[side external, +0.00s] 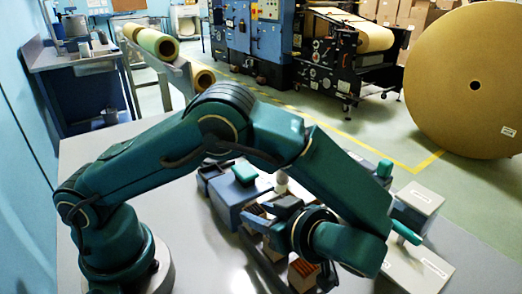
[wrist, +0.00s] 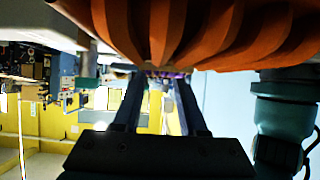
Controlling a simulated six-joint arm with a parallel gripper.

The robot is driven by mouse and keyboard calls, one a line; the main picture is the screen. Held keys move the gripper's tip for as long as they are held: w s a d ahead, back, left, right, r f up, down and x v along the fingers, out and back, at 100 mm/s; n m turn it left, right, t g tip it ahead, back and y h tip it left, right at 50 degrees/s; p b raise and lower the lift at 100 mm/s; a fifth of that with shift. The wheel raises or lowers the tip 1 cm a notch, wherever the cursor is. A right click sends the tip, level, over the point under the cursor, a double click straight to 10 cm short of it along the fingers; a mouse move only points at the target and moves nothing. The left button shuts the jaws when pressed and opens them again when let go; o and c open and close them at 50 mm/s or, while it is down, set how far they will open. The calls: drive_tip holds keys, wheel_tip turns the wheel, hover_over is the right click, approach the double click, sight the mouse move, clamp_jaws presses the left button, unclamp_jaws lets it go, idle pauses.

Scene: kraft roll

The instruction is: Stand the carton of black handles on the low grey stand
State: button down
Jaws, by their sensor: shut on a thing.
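My gripper (side external: 262,216) reaches in over a row of cartons on the table. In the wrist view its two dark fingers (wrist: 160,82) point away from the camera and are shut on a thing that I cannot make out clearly. A carton with orange-brown ribs (side external: 302,273) stands below my wrist. Dark upright shapes, perhaps the black handles (side external: 328,276), show beside it, partly hidden by my arm. A low grey stand (side external: 425,268) with a white label lies at the right of the table. Large orange ribs (wrist: 205,30) fill the top of the wrist view.
A taller grey block (side external: 418,197) with a label stands behind the low stand, with a green rod (side external: 405,232) beside it. A blue-grey box (side external: 235,192) with a green top is behind my gripper. The table's front centre (side external: 215,265) is clear.

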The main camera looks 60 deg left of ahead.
drive_tip(key=shift+f, duration=0.1)
drive_tip(key=shift+c, duration=1.9)
unclamp_jaws()
